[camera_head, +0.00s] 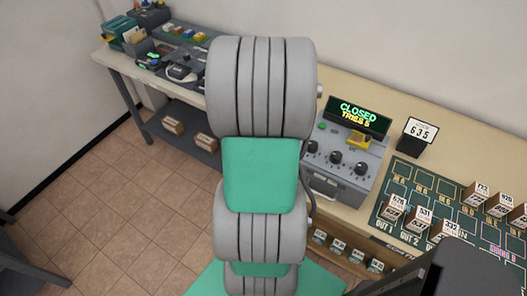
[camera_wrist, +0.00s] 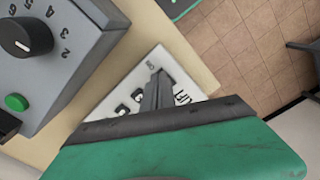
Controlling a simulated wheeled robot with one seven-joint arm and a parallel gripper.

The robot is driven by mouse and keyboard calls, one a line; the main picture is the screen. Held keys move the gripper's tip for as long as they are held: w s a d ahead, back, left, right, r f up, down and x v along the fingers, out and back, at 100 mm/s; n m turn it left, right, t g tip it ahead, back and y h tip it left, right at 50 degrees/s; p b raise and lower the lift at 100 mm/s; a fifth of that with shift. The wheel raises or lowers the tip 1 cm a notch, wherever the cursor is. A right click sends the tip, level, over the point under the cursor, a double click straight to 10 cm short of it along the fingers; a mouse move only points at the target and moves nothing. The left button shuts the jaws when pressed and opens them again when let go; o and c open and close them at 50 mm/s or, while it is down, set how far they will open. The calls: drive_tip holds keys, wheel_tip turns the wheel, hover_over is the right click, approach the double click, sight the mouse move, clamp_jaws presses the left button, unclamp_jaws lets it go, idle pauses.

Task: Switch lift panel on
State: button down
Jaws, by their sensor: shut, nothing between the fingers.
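The lift panel (camera_wrist: 141,79) is a white plate with black switches and partly visible "LIFT" lettering, on the beige tabletop in the wrist view. My gripper (camera_wrist: 159,77) is shut and empty, with its fingers over the panel and hiding part of it. Two dark switches (camera_wrist: 130,103) show to the left of the fingers. I cannot tell whether the fingertips touch the panel or which way the switch under them stands. In the head view my arm blocks the middle, and neither the panel nor my gripper shows.
A grey dial box (camera_head: 345,163) with a "CLOSED TRIES 5" display (camera_head: 357,114) stands on the counter. Its dial (camera_wrist: 27,36) and green button (camera_wrist: 17,102) are close left in the wrist view. A green mat (camera_head: 408,178) with labelled boxes lies right.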

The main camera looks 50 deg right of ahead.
drive_tip(key=shift+f, duration=0.35)
drive_tip(key=shift+r+p, duration=2.45)
drive_tip(key=shift+r, duration=1.05)
